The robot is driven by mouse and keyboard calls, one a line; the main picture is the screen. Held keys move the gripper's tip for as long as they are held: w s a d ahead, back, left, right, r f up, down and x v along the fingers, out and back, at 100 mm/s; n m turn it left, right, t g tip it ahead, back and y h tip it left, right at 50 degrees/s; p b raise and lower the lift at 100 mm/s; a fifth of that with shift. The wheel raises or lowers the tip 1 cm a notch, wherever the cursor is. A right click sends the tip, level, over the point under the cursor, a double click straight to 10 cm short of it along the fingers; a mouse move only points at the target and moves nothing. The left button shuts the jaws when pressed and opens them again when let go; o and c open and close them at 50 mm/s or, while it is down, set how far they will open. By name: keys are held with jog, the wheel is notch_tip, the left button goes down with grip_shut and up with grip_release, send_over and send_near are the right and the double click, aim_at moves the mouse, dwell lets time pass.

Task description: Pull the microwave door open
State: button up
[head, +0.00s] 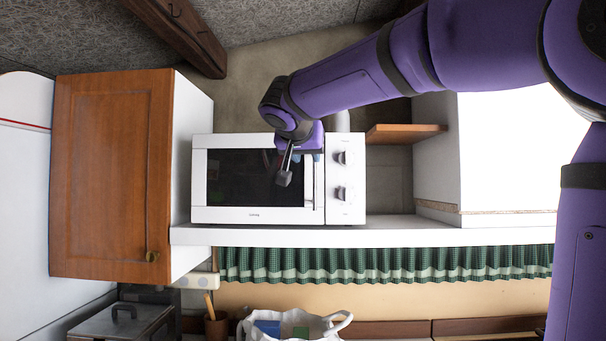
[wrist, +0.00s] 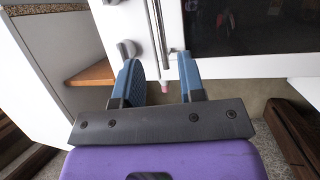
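The white microwave (head: 258,215) sits on a shelf, its door (head: 240,180) with the dark window looking shut. The upright door handle (head: 319,190) is at the door's right side, next to the control knobs. My gripper (head: 312,157) is at the upper part of the handle, and my wrist hides some of the door. In the wrist view my gripper (wrist: 157,62) is open, its two blue fingers apart. The handle (wrist: 158,28) shows between and beyond the fingertips, nearer one finger. I cannot tell whether a finger touches it.
An orange-brown wooden cabinet door (head: 110,170) stands left of the microwave. A white cabinet (head: 500,150) and a small wooden shelf (head: 405,132) are at the right. A green checked curtain (head: 400,264) hangs below the white shelf (head: 385,237). A wooden beam (head: 185,35) is above.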

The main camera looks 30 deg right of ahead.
aim_at(314, 171)
jog(key=x, duration=1)
jog(key=shift+w+d+f, duration=0.1)
jog(key=shift+d+f, duration=0.05)
jog(key=shift+d, duration=0.1)
grip_shut()
